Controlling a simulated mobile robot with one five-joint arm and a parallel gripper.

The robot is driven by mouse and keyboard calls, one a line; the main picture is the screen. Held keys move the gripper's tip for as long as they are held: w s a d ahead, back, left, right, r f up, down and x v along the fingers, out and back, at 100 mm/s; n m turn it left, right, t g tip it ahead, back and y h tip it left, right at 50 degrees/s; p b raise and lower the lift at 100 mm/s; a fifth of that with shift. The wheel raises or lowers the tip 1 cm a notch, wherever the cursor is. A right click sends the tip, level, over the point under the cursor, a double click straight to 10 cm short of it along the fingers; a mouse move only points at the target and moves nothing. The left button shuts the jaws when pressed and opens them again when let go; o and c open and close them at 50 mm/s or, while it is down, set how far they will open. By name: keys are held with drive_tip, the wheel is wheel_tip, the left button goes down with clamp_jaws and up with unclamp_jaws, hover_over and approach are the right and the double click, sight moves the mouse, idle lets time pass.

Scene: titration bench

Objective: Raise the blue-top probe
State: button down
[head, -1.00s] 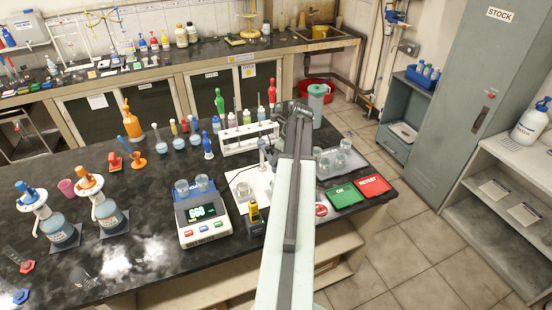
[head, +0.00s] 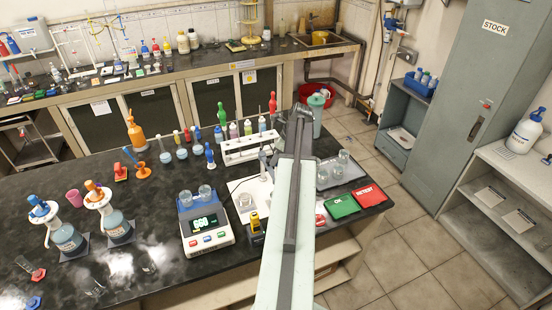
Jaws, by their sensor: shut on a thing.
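The probe (head: 263,158) looks like a slim grey-blue upright piece behind a small beaker (head: 245,200) on a white plate, with a thin cable near it. Its blue top is too small to make out clearly. My arm reaches from the bottom edge over the bench, and my gripper (head: 282,140) is at its far end, just right of the probe. The fingers are small and partly hidden by my arm, and I cannot see the grip itself clearly. It appears shut on the probe. I cannot tell whether the probe's tip is in the beaker.
A white rack (head: 250,150) with bottles stands behind the probe. A balance (head: 205,225) with two beakers is to the left. A tray (head: 342,172) with beakers and the green OK (head: 341,206) and red RETEST (head: 370,195) pads lie right of my arm.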

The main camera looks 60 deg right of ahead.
drive_tip(key=shift+w+r, duration=0.1)
drive_tip(key=shift+w, duration=0.05)
drive_tip(key=c, duration=1.2)
unclamp_jaws()
drive_tip(key=shift+c, duration=0.2)
drive_tip(key=p+v, duration=0.6)
drive_tip(key=v, duration=0.1)
drive_tip(key=shift+s+r+p, duration=0.25)
drive_tip(key=shift+r+p, duration=0.1)
drive_tip(key=shift+p, duration=0.05)
